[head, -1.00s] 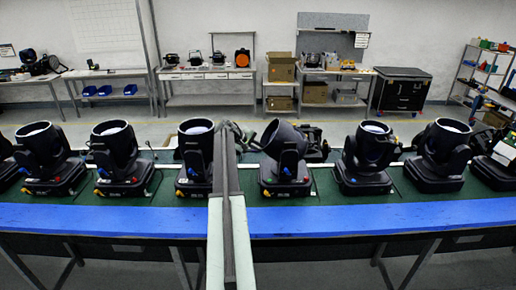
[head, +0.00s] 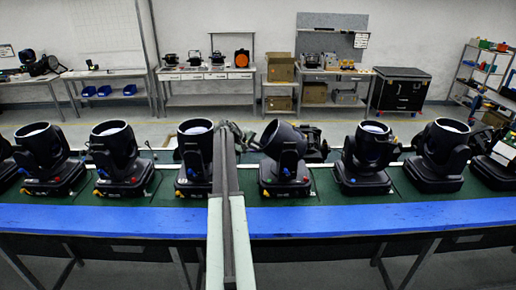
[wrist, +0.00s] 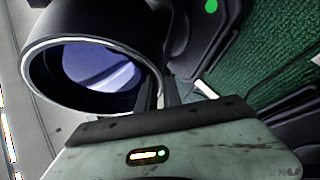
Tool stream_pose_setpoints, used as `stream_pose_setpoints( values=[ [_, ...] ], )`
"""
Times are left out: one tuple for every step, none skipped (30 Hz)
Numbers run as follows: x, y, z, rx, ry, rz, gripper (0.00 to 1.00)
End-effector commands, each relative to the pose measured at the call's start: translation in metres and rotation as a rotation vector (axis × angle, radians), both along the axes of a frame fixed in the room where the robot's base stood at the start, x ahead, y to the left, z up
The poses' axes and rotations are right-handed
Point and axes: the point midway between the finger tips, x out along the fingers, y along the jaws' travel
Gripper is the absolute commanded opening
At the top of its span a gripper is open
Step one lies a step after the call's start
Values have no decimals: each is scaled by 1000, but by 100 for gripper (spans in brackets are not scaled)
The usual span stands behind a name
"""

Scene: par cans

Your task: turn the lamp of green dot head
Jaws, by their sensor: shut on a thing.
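The green dot head stands on the green bench top just right of my arm in the head view. Its black lamp (head: 281,136) tilts up and left over its base (head: 284,184). In the wrist view the lamp (wrist: 98,22) fills the upper left, with its pale rim and bluish lens (wrist: 100,68) facing me. The fingertips are partly hidden in the dark there.
The blue bench edge (head: 380,217) runs along the front. Work tables and a black case (head: 402,91) stand far behind.

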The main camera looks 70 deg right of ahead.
Motion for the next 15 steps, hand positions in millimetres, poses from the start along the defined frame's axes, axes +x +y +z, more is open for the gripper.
stream_pose_setpoints(
  values=[
    [1, 1, -1, 2, -2, 1, 0],
    [1, 1, -1, 2, -2, 1, 0],
    [1, 1, -1, 2, -2, 1, 0],
    [1, 1, -1, 3, -2, 1, 0],
    [1, 1, -1, 3, -2, 1, 0],
    [1, 1, -1, 3, -2, 1, 0],
    [1, 1, -1, 3, -2, 1, 0],
    [6, -9, -1, 2, -2, 4, 0],
    [3, -4, -1, 3, -1, 3, 0],
    [3, -2, 0, 1, -1, 4, 0],
    [3, -1, 0, 1, -1, 4, 0],
    [2, -1, 0, 1, -2, 2, 0],
    [2, 0, 1, 1, -2, 2, 0],
    [2, 0, 1, 1, -2, 2, 0],
    [2, 0, 2, 1, -2, 2, 0]
  ],
)
